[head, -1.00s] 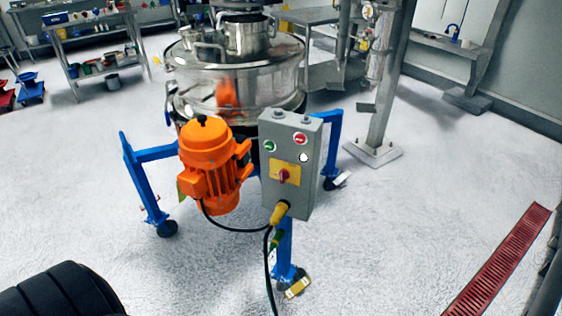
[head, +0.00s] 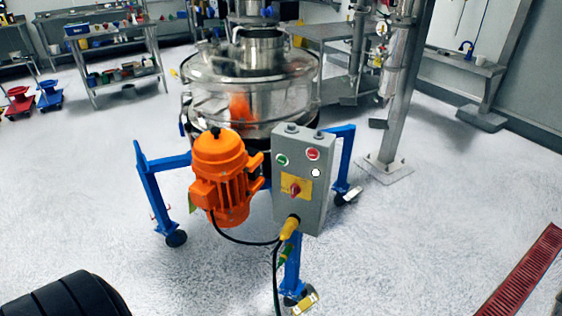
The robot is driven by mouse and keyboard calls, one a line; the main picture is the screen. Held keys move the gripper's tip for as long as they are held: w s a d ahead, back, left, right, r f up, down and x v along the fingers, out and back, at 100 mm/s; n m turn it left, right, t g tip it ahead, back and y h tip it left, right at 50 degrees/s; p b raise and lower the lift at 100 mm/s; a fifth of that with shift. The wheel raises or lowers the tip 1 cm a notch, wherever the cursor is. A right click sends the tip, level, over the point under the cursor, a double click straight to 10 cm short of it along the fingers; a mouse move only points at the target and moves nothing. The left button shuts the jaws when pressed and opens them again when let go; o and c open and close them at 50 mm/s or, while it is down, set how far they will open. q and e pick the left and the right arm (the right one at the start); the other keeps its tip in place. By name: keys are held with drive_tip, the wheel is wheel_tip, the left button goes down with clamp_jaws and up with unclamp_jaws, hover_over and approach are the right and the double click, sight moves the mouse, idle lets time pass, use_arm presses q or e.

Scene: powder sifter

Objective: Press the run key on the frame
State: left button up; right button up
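A grey control box (head: 313,215) stands upright on the front of the sifter's blue frame (head: 153,190). On its face are a green round key (head: 282,160) at upper left, a red round key (head: 313,154) at upper right and a white round spot (head: 316,173) below the red one. A red rotary switch (head: 295,189) sits on a yellow plate lower down. Labels are too small to read, so I cannot tell by text which is the run key. Neither of my grippers is in view.
An orange motor (head: 222,180) stands left of the box, in front of the steel sifter (head: 265,85). A black cable (head: 240,241) hangs below. A steel post (head: 398,100) rises behind right. A red floor grate (head: 520,272) lies at right. The floor in front is largely clear.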

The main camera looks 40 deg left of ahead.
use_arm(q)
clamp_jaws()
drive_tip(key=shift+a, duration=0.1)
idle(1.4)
